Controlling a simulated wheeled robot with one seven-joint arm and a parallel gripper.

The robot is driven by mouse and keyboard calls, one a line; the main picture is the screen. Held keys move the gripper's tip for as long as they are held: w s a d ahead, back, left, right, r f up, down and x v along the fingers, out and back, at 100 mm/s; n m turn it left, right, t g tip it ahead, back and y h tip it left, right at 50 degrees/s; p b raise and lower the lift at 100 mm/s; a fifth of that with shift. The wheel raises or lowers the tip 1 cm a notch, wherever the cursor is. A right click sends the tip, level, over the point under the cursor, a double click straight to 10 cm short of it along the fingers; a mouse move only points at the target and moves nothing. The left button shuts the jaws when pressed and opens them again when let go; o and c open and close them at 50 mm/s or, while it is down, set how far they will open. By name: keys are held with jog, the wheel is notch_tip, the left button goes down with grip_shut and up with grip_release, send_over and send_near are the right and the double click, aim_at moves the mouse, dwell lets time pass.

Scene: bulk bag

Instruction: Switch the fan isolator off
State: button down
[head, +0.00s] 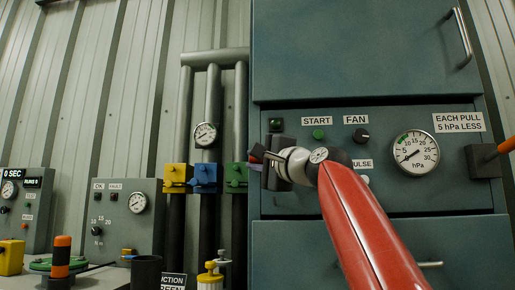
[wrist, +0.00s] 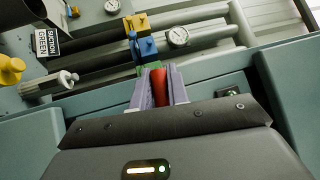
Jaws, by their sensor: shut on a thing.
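My gripper (head: 264,158) is at the left edge of the teal cabinet's control panel, beside a dark block. In the wrist view my gripper (wrist: 160,88) has its two grey-violet fingers closed on a red handle (wrist: 160,86), which stands upright between them. In the head view my gripper mostly hides that handle, and no label on it can be read. A small black knob (head: 361,136) sits under a FAN label on the panel, apart from my gripper.
A green START button (head: 319,134) and an hPa gauge (head: 415,153) are on the panel. An orange-handled lever (head: 495,151) is at the right. Yellow (head: 177,178), blue (head: 206,178) and green (head: 235,177) valves sit on pipes close left of my gripper.

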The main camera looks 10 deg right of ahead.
jog(key=shift+f+n+g+p, duration=0.25)
jog(key=shift+n+g+p, duration=0.25)
jog(key=shift+n+g, duration=0.1)
jog(key=shift+f, duration=0.1)
jog(key=c, duration=1.4)
grip_release()
jog(key=shift+o, duration=0.2)
jog(key=r+b+v, duration=0.1)
jog(key=b+v, duration=0.2)
jog(key=v, duration=0.4)
jog(key=shift+s+f+b, duration=0.35)
jog(key=shift+f+b, duration=0.05)
jog(key=shift+f, duration=0.05)
jog(key=shift+d, duration=0.1)
